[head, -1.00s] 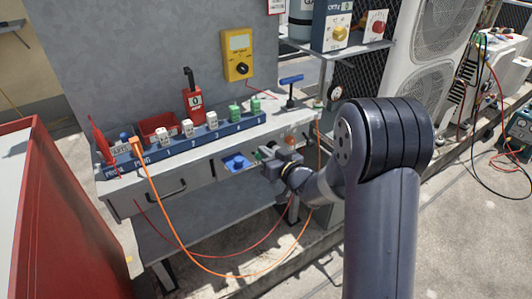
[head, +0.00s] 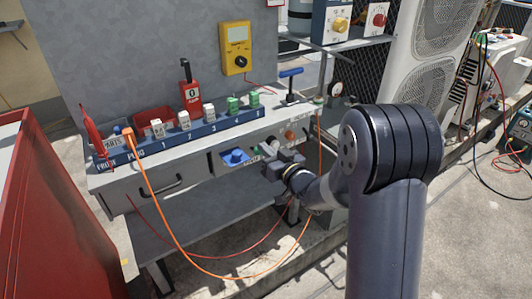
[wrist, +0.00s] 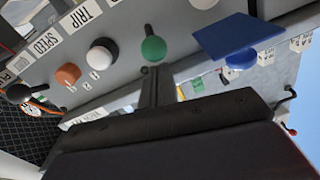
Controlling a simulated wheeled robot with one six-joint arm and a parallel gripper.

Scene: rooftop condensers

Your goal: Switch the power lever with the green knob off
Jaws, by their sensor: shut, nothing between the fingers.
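The lever with the green knob (wrist: 153,48) sticks out from the grey bench panel, its short stem running up to the panel in the wrist view. In the head view the green knob (head: 261,152) is small and dark, beside the white knob, close to my gripper. My gripper (wrist: 157,72) is shut and empty. Its fingertips are just below the green knob in the wrist view; I cannot tell whether they touch it. In the head view my gripper (head: 269,166) is at the bench front, partly hiding the panel.
A white knob (wrist: 132,53) and an orange knob (wrist: 68,74) are left of the green one in the wrist view. A blue square part (wrist: 238,38) is to its right. In the head view an orange cable (head: 160,215) hangs in front of the bench.

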